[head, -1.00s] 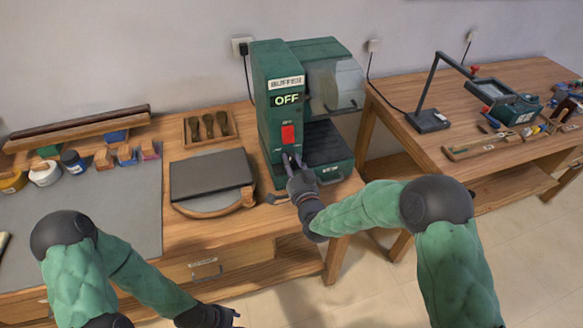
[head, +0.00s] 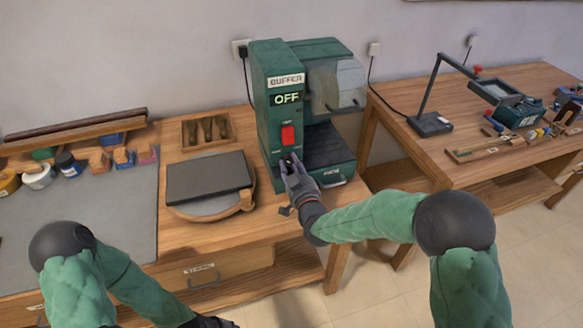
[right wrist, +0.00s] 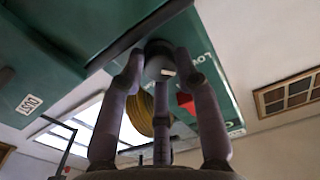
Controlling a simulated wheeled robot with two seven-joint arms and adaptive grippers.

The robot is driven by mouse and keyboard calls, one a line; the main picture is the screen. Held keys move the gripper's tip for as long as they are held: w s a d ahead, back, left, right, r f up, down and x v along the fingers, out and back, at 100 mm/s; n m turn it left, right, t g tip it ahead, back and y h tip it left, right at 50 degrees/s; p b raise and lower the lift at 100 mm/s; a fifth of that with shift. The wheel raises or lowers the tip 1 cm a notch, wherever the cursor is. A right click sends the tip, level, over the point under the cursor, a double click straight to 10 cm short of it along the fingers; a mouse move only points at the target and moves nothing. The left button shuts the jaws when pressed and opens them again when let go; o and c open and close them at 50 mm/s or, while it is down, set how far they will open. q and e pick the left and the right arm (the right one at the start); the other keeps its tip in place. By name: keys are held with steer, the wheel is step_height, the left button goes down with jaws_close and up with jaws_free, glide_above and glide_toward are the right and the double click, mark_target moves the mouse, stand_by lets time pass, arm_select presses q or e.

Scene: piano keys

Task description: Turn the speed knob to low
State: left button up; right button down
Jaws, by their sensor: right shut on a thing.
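The green buffer machine (head: 268,125) stands on the wooden bench, with a display reading OFF (head: 286,99) and a red switch (head: 288,135) below it. My right gripper (head: 290,163) is at the lower front of the machine, below the switch. In the right wrist view my right gripper's fingers (right wrist: 158,75) are closed around the dark round speed knob (right wrist: 158,58), which shows a small pale mark. The knob is mostly hidden by the fingers in the head view. My left gripper (head: 208,322) is cut off at the bottom edge, and its fingers cannot be made out.
A dark flat plate on a round wooden base (head: 210,180) lies left of the machine. A wooden tray (head: 208,130) stands behind it. Jars and small blocks sit on the grey mat (head: 105,205). A second bench (head: 455,175) with a lamp is on the right.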

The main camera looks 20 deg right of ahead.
steer(key=shift+n, duration=0.4)
steer(key=c, duration=0.9)
jaws_free()
steer(key=s, duration=0.8)
steer(key=shift+d, duration=0.1)
